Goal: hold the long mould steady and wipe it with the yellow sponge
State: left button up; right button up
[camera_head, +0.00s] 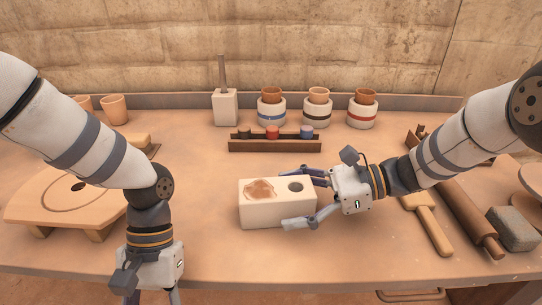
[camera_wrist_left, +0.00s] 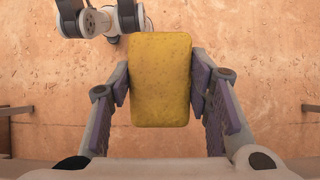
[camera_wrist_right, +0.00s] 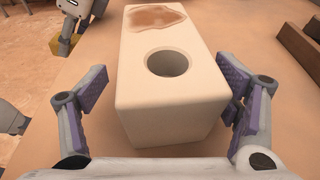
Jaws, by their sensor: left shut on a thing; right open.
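The long mould (camera_head: 262,215) is a pale block in the middle of the table. It has a brown stain (camera_head: 260,189) on top at its left end and a round hole (camera_head: 295,186) towards its right end. My right gripper (camera_head: 308,198) is open, with one finger on each side of the mould's right end; the right wrist view shows the mould (camera_wrist_right: 165,105) between the fingers. My left gripper (camera_wrist_left: 160,82) is shut on the yellow sponge (camera_wrist_left: 160,85), in front of the table's near edge at left. The sponge also shows in the right wrist view (camera_wrist_right: 65,46).
Behind the mould stands a dark rack (camera_head: 275,145) with small coloured stoppers. Several cups (camera_head: 361,110) and a white block with a handle (camera_head: 225,107) stand at the back.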

jog(key=shift+x, duration=0.9)
jog(key=c, duration=1)
jog(key=o, duration=0.9)
jog(key=shift+d, duration=0.1)
jog(key=v, duration=1.2)
